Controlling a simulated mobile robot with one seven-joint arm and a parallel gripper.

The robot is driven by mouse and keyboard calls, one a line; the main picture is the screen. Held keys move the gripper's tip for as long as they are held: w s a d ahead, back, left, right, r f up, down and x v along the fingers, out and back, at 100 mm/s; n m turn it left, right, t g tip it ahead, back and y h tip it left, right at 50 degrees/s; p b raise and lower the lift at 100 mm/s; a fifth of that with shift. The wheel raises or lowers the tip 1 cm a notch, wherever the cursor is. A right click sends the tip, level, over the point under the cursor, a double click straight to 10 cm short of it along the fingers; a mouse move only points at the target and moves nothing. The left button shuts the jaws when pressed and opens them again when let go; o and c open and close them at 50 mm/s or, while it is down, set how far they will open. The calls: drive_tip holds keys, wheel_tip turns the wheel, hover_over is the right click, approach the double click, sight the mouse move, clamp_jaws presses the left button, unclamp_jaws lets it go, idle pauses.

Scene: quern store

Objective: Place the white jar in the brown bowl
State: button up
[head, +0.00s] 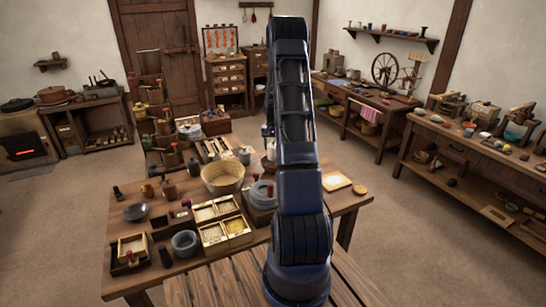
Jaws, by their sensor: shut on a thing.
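My gripper (268,131) shows only in part, left of my upright arm and above the far side of the table. It is shut on what looks like the white jar (271,149), a small pale shape just below it. My arm hides the right part of both, and I cannot tell how far the jar is above the table. A wide, round, light-brown bowl (222,181) stands on the table, left of and nearer than the jar. It is the likeliest brown bowl, and its inside looks pale.
Around the bowl, the table (330,207) holds a stone quern (262,195), a divided grain box (221,226), a grey mortar (185,243), a dark dish (136,212) and several small jars.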

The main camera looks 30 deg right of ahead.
sight(273, 155)
drive_tip(key=shift+f, duration=3)
drive_tip(key=shift+f, duration=0.15)
drive_tip(key=o, duration=1.2)
